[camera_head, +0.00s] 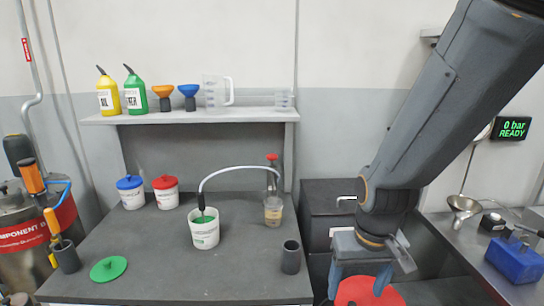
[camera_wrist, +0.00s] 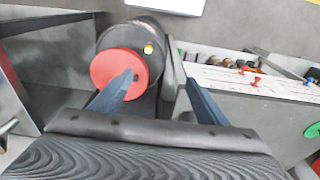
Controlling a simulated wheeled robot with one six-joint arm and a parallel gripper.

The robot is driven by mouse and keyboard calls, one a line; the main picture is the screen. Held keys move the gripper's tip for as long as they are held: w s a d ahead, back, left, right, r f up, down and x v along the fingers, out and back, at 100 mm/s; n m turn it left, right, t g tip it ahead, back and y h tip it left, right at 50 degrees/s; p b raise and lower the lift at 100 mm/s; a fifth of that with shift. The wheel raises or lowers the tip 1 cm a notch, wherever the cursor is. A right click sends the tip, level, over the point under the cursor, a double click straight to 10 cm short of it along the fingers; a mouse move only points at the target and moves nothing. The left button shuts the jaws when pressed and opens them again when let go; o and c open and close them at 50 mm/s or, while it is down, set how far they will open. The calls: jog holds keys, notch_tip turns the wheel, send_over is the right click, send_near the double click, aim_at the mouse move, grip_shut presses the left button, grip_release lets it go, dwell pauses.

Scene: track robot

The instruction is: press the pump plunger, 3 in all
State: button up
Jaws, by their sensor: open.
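The pump's red plunger (camera_head: 272,158) stands upright at the back right of the grey bench. Its body sits in a clear jar (camera_head: 273,214) holding tan liquid. A pale hose (camera_head: 235,169) arches from the pump to a white tub (camera_head: 204,236) with green contents. My gripper (camera_head: 360,284) points downward, to the right of the bench and well apart from the pump. In the wrist view its two blue fingers (camera_wrist: 162,78) are spread with nothing between them. I cannot make out the plunger in the wrist view.
A red round thing (camera_head: 360,291) lies below my gripper; a red disc (camera_wrist: 110,72) shows behind one finger. Blue-lidded (camera_head: 131,195) and red-lidded (camera_head: 166,195) tubs, a green lid (camera_head: 108,269) and a dark cup (camera_head: 291,260) stand on the bench. A display (camera_head: 512,129) reads "0 bar READY".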

grip_shut()
dwell(1.5)
